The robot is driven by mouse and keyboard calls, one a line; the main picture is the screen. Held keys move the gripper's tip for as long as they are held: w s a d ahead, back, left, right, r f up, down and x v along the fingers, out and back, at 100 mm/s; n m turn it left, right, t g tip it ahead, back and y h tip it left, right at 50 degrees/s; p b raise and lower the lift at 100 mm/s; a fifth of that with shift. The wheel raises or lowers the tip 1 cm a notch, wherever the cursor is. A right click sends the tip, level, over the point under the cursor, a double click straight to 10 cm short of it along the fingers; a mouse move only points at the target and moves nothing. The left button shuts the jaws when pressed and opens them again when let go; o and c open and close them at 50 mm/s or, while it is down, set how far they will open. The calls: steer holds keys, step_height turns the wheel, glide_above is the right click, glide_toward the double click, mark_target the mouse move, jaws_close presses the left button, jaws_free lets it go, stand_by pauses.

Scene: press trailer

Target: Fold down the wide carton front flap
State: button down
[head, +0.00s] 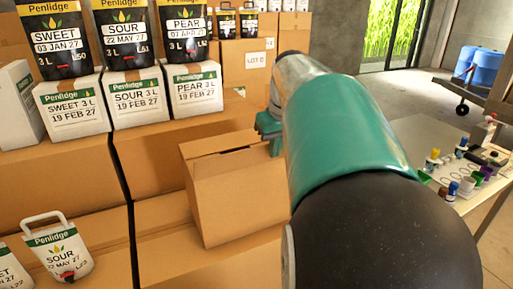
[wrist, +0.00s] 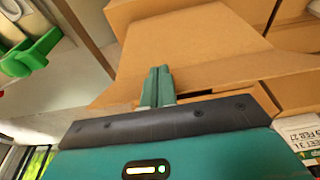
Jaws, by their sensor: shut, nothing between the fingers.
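The brown carton (head: 240,200) stands on larger boxes in the middle of the head view. Its top shows brown flap panels (head: 215,142) with a narrow dark gap between them. Which panel is the front flap is hard to tell. My gripper (head: 268,128) is at the carton's right top edge, partly hidden by my own arm. In the wrist view my gripper's green fingers (wrist: 159,80) are together and empty, in front of the carton's brown board (wrist: 190,45). A dark slit shows just right of the fingers. Whether the fingertips touch the board cannot be told.
White juice boxes (head: 138,100) and black pouches (head: 122,35) stand on brown boxes at left. A white pouch (head: 58,250) is at lower left. A table (head: 485,190) with small bottles is at right, and blue barrels (head: 480,68) stand behind. Open floor lies beyond my arm.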

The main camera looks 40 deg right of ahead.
steer(key=shift+w+d, duration=0.35)
steer(key=shift+w, duration=0.85)
steer(key=shift+w+d, duration=0.35)
steer(key=shift+w, duration=0.85)
steer(key=shift+w+d, duration=0.35)
steer(key=shift+w, duration=0.85)
steer(key=shift+w+d+f, duration=0.3)
steer(key=shift+w+f, duration=0.4)
steer(key=shift+w, duration=0.25)
steer(key=shift+w+d+f, duration=0.25)
steer(key=shift+w+f, duration=0.45)
steer(key=shift+w, duration=0.25)
steer(key=shift+s+f, duration=0.1)
steer(key=shift+f, duration=0.4)
steer(key=w+d+v, duration=0.1)
steer(key=w+v, duration=0.2)
steer(key=v, duration=1.1)
steer(key=shift+r, duration=0.6)
